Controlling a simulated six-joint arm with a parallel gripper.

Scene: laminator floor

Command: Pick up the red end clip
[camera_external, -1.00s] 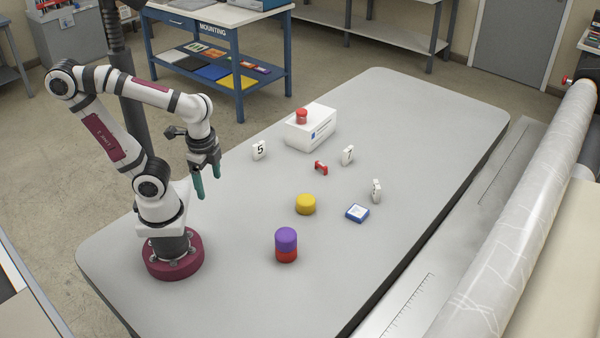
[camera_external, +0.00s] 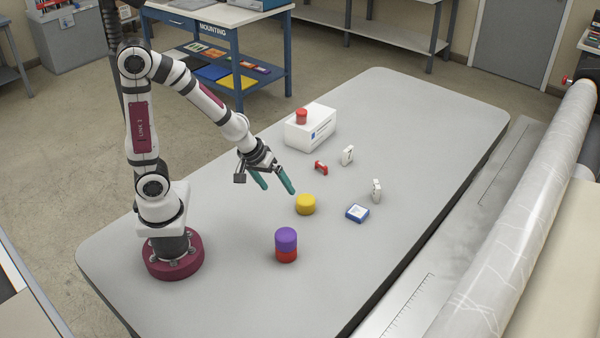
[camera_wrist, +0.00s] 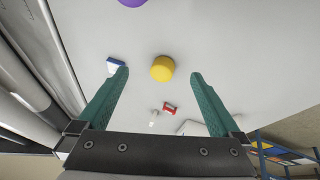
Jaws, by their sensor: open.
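The red end clip (camera_external: 321,168) lies on the grey table in front of the white box. It also shows in the wrist view (camera_wrist: 169,108), between my fingers and below the yellow cylinder. My gripper (camera_external: 279,188) is open and empty above the table, its teal fingers angled down. It is to the left of the clip and apart from it. In the wrist view both fingertips (camera_wrist: 159,73) stand wide apart with nothing between them in contact.
A yellow cylinder (camera_external: 305,204) stands close to my fingertips. A purple cylinder (camera_external: 286,238) sits on a red one (camera_external: 286,256). A blue-edged tile (camera_external: 357,213) and white number tags (camera_external: 347,155) are nearby. The white box (camera_external: 302,132) carries a red cylinder (camera_external: 301,116).

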